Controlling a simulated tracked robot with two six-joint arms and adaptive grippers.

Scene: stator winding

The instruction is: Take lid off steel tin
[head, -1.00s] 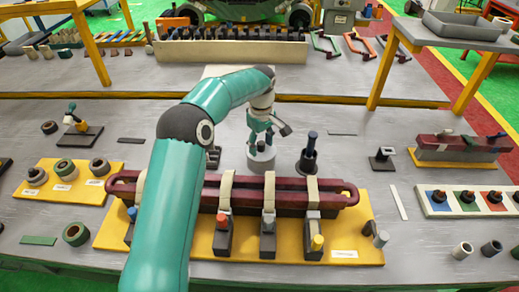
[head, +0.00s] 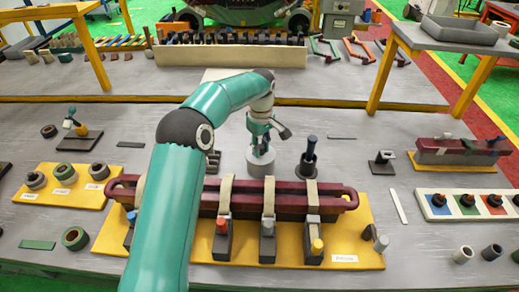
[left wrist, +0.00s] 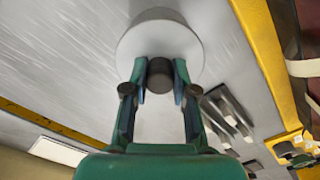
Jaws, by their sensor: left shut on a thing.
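The steel tin (head: 261,165) is a short grey cylinder standing upright on the table behind the long dark red coil. My left gripper (head: 261,150) reaches down onto it from above. In the left wrist view the round pale lid (left wrist: 183,40) shows from above with a dark knob (left wrist: 160,75) at its middle. My left gripper (left wrist: 160,82) is shut on that knob, one finger on each side. No gap shows between lid and tin, but the gripper hides part of the top. My right gripper is not in view.
A dark post on a round base (head: 308,165) stands close right of the tin. The dark red coil (head: 335,199) lies on a yellow board (head: 345,235) in front. A small dark stand (head: 213,162) is close left. Bare table lies behind the tin.

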